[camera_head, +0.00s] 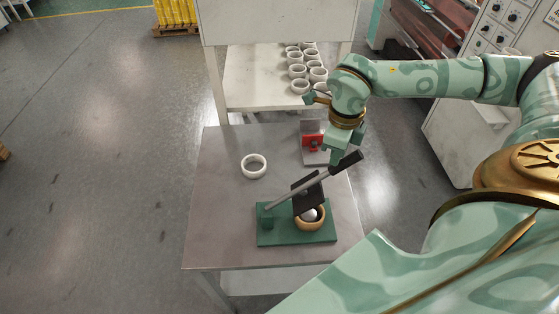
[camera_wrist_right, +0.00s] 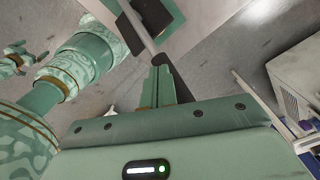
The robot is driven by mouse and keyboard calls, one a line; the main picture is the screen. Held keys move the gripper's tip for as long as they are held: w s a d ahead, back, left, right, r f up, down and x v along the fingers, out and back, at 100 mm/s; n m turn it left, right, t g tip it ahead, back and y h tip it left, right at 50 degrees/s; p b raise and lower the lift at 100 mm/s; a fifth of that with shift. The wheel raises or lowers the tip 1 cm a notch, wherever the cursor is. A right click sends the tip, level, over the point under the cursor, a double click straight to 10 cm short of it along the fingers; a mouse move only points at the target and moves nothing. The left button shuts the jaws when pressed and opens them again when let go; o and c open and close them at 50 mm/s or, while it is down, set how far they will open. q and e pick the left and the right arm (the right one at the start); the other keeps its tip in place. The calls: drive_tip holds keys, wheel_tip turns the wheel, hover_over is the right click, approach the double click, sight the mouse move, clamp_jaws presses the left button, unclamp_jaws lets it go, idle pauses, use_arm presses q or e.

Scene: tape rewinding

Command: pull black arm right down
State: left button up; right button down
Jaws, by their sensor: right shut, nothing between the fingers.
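The black arm is a lever (camera_head: 310,183) with a grey shaft and a black grip at its upper right end. It slants up from a green base (camera_head: 286,238) on the table; the shaft also shows in the wrist view (camera_wrist_right: 137,22). A black plate and a brass-coloured ring (camera_head: 311,222) around a grey core sit on the base. My right gripper (camera_head: 335,157) is shut and empty, close above the black grip; contact cannot be told. Its closed fingers show in the wrist view (camera_wrist_right: 161,80). An arm end, likely my left gripper (camera_wrist_right: 17,60), shows at that view's left edge.
A white ring (camera_head: 254,166) lies on the grey table (camera_head: 215,225). A red device (camera_head: 312,143) on a grey stand is behind my right gripper. Several white rings stand on a back table (camera_head: 248,90). The table's left side is clear.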

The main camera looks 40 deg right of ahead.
sight(351, 155)
drive_tip(key=shift+f, duration=0.1)
drive_tip(key=d+f+b, duration=0.1)
drive_tip(key=s+d+f+b, duration=0.1)
drive_tip(key=shift+s+d+f, duration=0.15)
drive_tip(key=shift+s+f, duration=0.05)
drive_tip(key=shift+f, duration=0.15)
drive_tip(key=shift+s+d+f, duration=0.2)
drive_tip(key=shift+d, duration=0.15)
drive_tip(key=shift+b, duration=0.3)
drive_tip(key=d+f+b, duration=0.1)
drive_tip(key=f, duration=0.1)
drive_tip(key=s+d+f+b, duration=0.1)
drive_tip(key=b, duration=0.1)
drive_tip(key=shift+s+d+f, duration=0.2)
drive_tip(key=shift+f, duration=0.15)
